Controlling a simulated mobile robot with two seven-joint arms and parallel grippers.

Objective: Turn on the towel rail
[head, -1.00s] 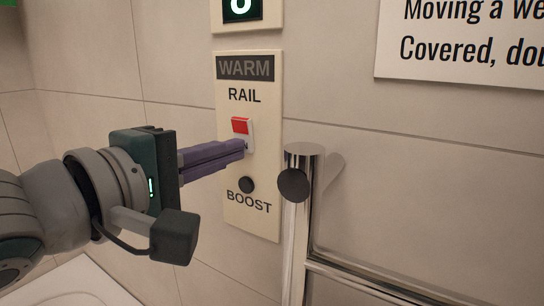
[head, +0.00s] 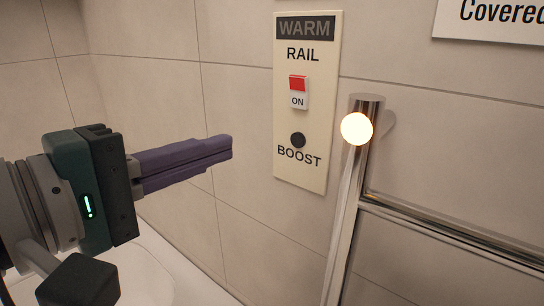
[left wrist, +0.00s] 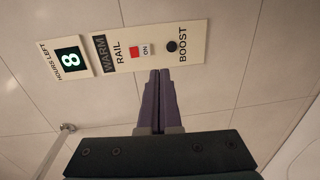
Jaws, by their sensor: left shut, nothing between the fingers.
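The cream control panel (head: 318,170) is on the tiled wall, headed WARM. Its RAIL rocker switch (head: 298,92) has a red upper part and a white lower part marked ON. A round dark BOOST button (head: 298,140) is below it. The chrome towel rail (head: 346,215) stands right of the panel, and the round lamp (head: 357,129) near its top glows bright. My left gripper (head: 231,147) is shut and empty, left of the panel and apart from it. In the left wrist view the panel (left wrist: 195,47) lies beyond the shut fingers (left wrist: 157,72). My right gripper is not in view.
A white sign (head: 495,18) is on the wall at the upper right. A display (left wrist: 69,59) under HOURS LEFT shows 8 in the left wrist view. A white surface (head: 160,265) lies low at the left.

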